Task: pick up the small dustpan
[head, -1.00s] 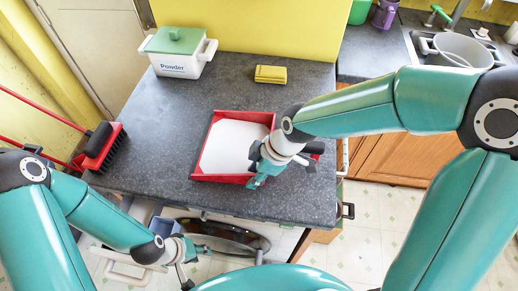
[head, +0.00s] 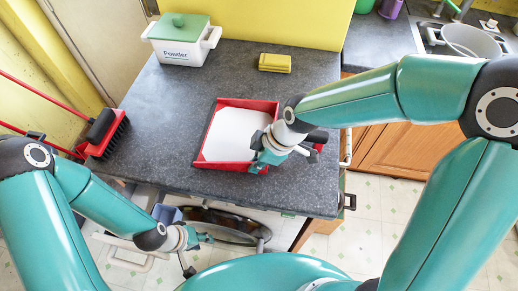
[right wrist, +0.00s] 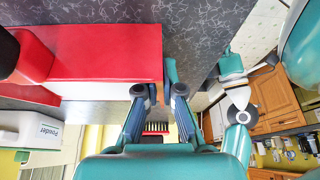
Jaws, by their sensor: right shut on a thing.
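The small dustpan (head: 233,134), red-walled with a white inside, lies on the grey worktop in the head view. My right gripper (head: 262,159) is at its near right corner, covering part of the right side. In the right wrist view, my right gripper's fingers (right wrist: 159,93) are closed at the end of the dustpan's red wall (right wrist: 110,52). A rounded red and black part shows at that view's left edge. My left gripper (head: 197,255) is low in front of the worktop, away from the dustpan, with its fingers apart and nothing visible between them.
A white box with a green lid (head: 183,40) and a yellow sponge (head: 275,62) stand at the back of the worktop (head: 170,120). A red brush with black bristles (head: 104,136) is at the left edge. A sink with a pot (head: 470,42) is at the far right.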

